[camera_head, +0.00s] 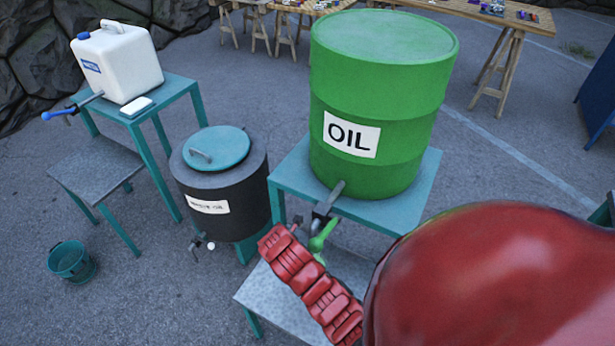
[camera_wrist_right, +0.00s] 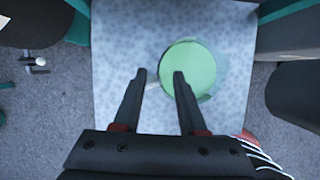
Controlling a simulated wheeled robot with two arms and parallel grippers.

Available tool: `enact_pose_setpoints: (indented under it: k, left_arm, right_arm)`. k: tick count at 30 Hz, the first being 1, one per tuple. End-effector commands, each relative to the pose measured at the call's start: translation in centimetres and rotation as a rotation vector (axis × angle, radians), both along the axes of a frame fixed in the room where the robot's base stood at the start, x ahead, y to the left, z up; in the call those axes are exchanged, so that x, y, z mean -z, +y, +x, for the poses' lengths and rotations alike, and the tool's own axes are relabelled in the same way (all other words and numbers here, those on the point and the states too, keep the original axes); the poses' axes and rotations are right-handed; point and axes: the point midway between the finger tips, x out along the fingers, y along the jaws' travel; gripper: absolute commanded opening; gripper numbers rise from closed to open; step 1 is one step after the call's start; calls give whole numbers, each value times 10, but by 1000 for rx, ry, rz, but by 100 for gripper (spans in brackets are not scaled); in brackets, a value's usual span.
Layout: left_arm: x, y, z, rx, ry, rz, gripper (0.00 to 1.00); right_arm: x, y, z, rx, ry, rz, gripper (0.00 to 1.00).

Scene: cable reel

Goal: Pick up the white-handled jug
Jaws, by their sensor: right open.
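In the right wrist view, a round jug (camera_wrist_right: 190,65) with a pale green inside stands on the grey stool top (camera_wrist_right: 115,40). A small pale piece, possibly its white handle (camera_wrist_right: 152,77), shows at its left side between my fingers. My right gripper (camera_wrist_right: 159,73) is open. Its right finger overlaps the jug's round outline, and its left finger is left of the pale piece. I cannot tell whether either finger touches the jug. In the head view the jug is not clearly visible; my red arm covers much of that stool. My left gripper is not in view.
A green OIL drum (camera_head: 385,95) stands on a teal table, its green-handled tap (camera_head: 322,236) above the low stool (camera_head: 270,290). A dark waste oil drum (camera_head: 225,192) stands left of it. A white water container (camera_head: 118,62), bucket (camera_head: 72,262) and stool are farther left.

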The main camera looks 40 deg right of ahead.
Motion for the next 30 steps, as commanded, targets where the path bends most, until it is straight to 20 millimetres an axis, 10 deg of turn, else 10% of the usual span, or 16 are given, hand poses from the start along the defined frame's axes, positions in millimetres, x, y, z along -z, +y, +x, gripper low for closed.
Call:
enact_pose_setpoints:
  k: [19,26,30]
  left_arm:
    - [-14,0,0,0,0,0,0]
    - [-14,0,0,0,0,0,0]
    - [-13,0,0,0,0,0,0]
  right_arm:
    - [39,-10,3,-1,1,-1,41]
    - [39,-10,3,0,1,-1,2]
    - [39,-10,4,0,0,-1,0]
